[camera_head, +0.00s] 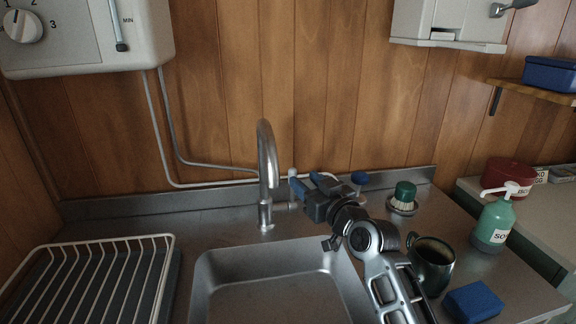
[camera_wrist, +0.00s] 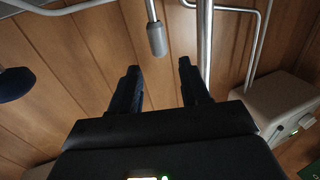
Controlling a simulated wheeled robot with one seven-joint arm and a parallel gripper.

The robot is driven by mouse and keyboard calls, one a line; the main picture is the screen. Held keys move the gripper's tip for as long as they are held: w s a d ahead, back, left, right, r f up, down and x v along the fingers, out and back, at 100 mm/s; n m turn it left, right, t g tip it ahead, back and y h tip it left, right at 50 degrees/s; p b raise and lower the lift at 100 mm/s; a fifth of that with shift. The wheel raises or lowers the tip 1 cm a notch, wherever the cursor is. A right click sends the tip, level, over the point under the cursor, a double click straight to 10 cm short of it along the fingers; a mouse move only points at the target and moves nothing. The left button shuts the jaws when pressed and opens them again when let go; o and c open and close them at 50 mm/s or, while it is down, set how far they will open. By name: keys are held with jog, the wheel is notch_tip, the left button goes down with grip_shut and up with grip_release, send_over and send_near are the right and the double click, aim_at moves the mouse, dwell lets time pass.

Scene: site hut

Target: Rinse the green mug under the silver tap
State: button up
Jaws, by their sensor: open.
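The dark green mug (camera_head: 432,266) stands upright on the counter right of the sink, beside my arm; its inside is dark. The silver tap (camera_head: 266,165) rises behind the sink, with its spout curving over. My gripper (camera_head: 309,183) is open and empty, just right of the tap, near the back wall. In the wrist view, my gripper (camera_wrist: 158,75) has its two fingers apart. A grey cylinder on a thin rod (camera_wrist: 157,38) shows beyond the gap between them. I cannot tell whether either finger touches anything. No water is visible at the tap.
The sink (camera_head: 275,300) lies below my arm. A wire dish rack (camera_head: 150,240) is at left. A green-topped brush (camera_head: 404,196), a soap bottle (camera_head: 494,225) and a blue sponge (camera_head: 473,302) are at right. A blue knob (camera_head: 359,178) is behind my gripper.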

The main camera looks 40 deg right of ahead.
aim_at(295, 172)
jog(key=p+x, duration=0.1)
jog(key=x, duration=0.6)
grip_shut()
dwell(0.4)
